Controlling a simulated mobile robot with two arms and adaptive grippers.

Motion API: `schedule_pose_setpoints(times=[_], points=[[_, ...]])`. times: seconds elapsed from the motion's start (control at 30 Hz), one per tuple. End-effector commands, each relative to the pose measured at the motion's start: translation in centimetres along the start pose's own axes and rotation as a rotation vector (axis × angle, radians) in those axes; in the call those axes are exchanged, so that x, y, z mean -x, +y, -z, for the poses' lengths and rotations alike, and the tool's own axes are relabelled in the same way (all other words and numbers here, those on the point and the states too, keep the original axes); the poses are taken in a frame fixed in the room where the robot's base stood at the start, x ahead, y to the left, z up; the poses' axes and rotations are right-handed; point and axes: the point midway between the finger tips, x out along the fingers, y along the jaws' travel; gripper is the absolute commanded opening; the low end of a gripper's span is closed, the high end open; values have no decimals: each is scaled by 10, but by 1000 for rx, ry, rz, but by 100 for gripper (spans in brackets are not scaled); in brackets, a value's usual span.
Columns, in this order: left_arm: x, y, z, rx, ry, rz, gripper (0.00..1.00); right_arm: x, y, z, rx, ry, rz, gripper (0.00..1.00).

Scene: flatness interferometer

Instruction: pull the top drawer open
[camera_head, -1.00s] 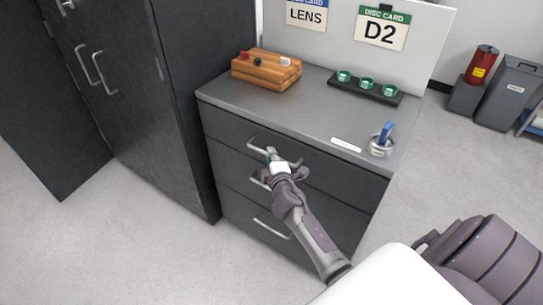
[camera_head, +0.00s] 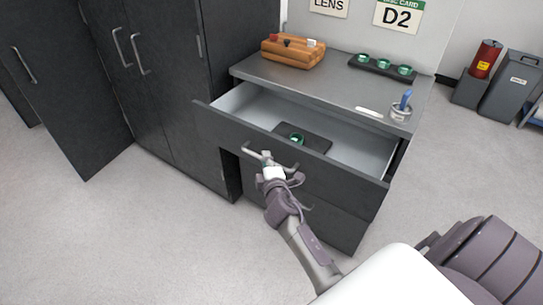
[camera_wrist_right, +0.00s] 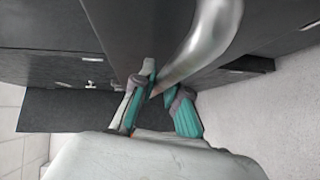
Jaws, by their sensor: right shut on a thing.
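The top drawer (camera_head: 300,147) of the grey cabinet is pulled well out, and its light inside shows. A dark tray (camera_head: 314,143) with a green ring-shaped part (camera_head: 297,138) lies in it. My right gripper (camera_head: 266,164) is shut on the silver bar handle (camera_head: 250,150) of this drawer. In the right wrist view, the teal fingertips (camera_wrist_right: 162,105) are at the curved handle (camera_wrist_right: 205,45). The lower drawers (camera_head: 330,222) are partly hidden by the top drawer and my right arm. My left gripper is not in view.
On the cabinet top (camera_head: 330,82) stand a wooden block (camera_head: 293,53), a dark rack (camera_head: 382,69) with green rings, and a round holder (camera_head: 401,112) with a blue item. A tall dark cupboard (camera_head: 165,90) stands to the left. The floor in front is clear.

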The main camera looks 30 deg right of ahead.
Motion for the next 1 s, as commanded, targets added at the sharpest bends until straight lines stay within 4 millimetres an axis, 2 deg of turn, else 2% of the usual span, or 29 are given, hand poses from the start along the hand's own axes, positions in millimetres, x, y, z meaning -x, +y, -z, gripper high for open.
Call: schedule_pose_setpoints(times=[0.1,0.3,0.8,0.83,1.0], points=[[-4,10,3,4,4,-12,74,13,-5,13,-3,0,0,0],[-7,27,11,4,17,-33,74,26,-8,26,-3,-1,0,0],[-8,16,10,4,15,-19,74,31,-9,30,0,-1,0,0],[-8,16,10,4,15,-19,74,31,-9,30,0,-1,0,15],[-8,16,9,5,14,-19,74,31,-8,31,-1,-1,-1,39]])
